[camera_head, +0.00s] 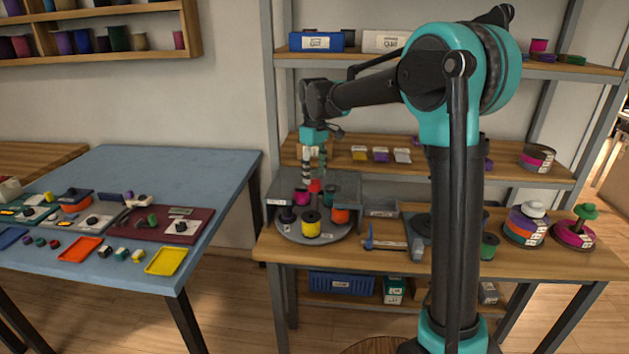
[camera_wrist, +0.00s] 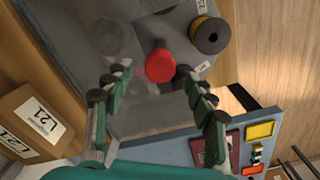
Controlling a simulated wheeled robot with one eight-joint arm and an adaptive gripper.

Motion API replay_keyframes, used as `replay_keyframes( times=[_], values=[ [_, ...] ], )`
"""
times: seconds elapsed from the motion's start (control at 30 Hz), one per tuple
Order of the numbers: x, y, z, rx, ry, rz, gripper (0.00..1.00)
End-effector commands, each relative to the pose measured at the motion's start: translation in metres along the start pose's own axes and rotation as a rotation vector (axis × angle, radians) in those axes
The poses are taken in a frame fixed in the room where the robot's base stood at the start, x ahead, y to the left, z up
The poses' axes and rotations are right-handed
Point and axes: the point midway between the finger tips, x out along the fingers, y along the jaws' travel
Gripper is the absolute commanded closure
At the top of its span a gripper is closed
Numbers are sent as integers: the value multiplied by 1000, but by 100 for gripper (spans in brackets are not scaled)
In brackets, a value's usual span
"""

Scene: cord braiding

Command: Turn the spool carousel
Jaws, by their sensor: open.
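The spool carousel (camera_head: 287,231) is a round grey turntable on the wooden bench under the shelves. It bears several spools: a yellow one (camera_head: 311,225) in front, an orange one (camera_head: 340,215), a magenta one (camera_head: 302,196) and a purple one (camera_head: 288,214). A red knob (camera_head: 315,186) stands up at its middle. My gripper (camera_head: 314,176) points down over the knob. In the wrist view the red knob (camera_wrist: 160,66) shows between the spread fingertips (camera_wrist: 147,78), with gaps on both sides. The yellow spool (camera_wrist: 208,36) is at upper right there.
A grey housing (camera_head: 347,184) stands around the back of the carousel. A blue-handled tool (camera_head: 369,238) lies to its right. Stacked spools (camera_head: 525,224) stand farther right. A blue table (camera_head: 150,170) with trays is at left, across a gap.

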Motion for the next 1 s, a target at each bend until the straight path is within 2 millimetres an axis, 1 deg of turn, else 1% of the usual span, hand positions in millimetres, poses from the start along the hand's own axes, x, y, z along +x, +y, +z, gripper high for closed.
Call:
replay_keyframes(
  times=[0.03,0.1,0.2,0.37,0.57,0.6,1.0],
  values=[
    [8,0,0,0,0,0,44],
    [16,0,0,0,0,0,44],
    [25,0,0,0,0,0,44],
    [30,0,0,0,0,0,44],
    [31,0,0,0,0,0,44],
    [31,0,0,0,0,0,45],
    [30,0,0,0,0,0,95]
  ],
)
